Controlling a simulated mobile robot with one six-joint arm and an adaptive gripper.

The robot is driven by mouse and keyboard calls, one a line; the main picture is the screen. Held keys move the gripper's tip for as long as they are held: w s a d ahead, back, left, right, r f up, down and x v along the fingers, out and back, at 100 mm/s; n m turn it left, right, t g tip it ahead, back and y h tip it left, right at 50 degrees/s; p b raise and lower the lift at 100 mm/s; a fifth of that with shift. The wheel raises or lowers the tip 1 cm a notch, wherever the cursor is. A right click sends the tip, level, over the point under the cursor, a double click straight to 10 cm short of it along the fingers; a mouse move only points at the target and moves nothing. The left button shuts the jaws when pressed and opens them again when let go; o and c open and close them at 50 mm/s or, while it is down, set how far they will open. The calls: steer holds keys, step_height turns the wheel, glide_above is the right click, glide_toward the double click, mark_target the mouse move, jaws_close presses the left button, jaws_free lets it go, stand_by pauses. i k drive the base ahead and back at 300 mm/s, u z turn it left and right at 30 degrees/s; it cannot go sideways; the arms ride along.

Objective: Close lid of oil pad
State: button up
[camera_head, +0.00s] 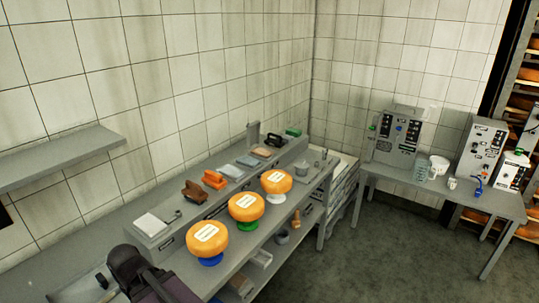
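I cannot tell for sure which thing is the oil pad. Several small flat items lie on the raised shelf along the wall: a grey one (230,171), a bluish-grey one (247,160) and a brownish one (262,153). A small green item (293,132) lies at the shelf's far end. An upright grey piece (253,132) stands behind the shelf; whether it is a lid is unclear. Dark parts of my arm show at the bottom left, well apart from these flat items. No gripper fingers can be made out.
Brown and orange tools (214,179) and a white pad (152,226) share the raised shelf. A side table (440,187) holds machines (397,138). The floor (370,260) between is clear.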

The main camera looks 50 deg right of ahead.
mark_target(254, 129)
steer(key=z, duration=1.45)
steer(key=k, duration=0.95)
steer(key=i, duration=0.8)
